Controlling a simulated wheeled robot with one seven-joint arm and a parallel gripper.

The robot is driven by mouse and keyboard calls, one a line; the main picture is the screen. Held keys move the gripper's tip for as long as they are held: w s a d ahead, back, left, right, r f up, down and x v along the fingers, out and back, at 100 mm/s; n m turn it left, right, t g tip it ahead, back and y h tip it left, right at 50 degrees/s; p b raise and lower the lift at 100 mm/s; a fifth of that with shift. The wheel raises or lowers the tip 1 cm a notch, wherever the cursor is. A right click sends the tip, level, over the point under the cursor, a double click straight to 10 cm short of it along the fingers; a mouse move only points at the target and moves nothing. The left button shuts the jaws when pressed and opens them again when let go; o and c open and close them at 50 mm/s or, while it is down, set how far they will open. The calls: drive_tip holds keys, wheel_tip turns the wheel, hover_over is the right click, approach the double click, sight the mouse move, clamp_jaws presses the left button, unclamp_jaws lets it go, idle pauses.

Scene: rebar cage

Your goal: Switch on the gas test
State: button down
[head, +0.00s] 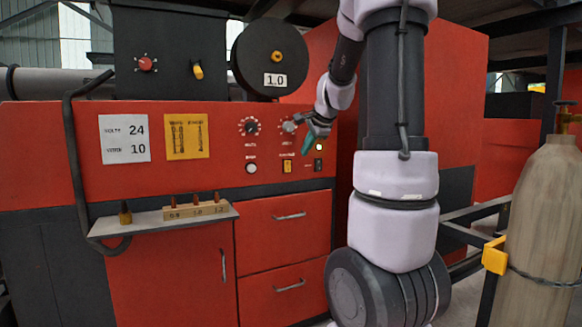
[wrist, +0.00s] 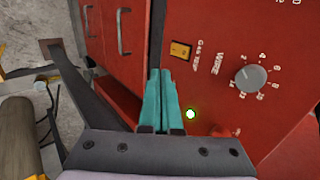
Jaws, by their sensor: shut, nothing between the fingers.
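The gas test switch is a yellow rocker (head: 287,166) low on the red machine's front panel. In the wrist view the yellow rocker (wrist: 180,51) sits beside a "GAS TEST" label, just beyond and right of my fingertips. My gripper (head: 305,150) has teal fingers pressed together and empty; it is in front of the panel, between the yellow rocker and a black switch (head: 318,164). The fingers also show in the wrist view (wrist: 161,76). I cannot tell whether the tips touch the panel. The rocker's tilt is too small to read.
A green lamp (wrist: 190,114) is lit beside the fingers. The wire knob (wrist: 250,78) is nearby, with another dial (head: 249,126) left of it in the head view. A shelf (head: 150,222) juts out at left. A gas cylinder (head: 540,210) stands at right.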

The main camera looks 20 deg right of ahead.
approach(289, 172)
wheel_tip(289, 172, down, 3)
drive_tip(key=w, duration=0.1)
drive_tip(key=w+f, duration=0.1)
drive_tip(key=w, duration=0.1)
drive_tip(key=shift+w+a, duration=0.1)
drive_tip(key=shift+a, duration=0.05)
drive_tip(key=shift+w+f, duration=0.1)
drive_tip(key=shift+w, duration=0.4)
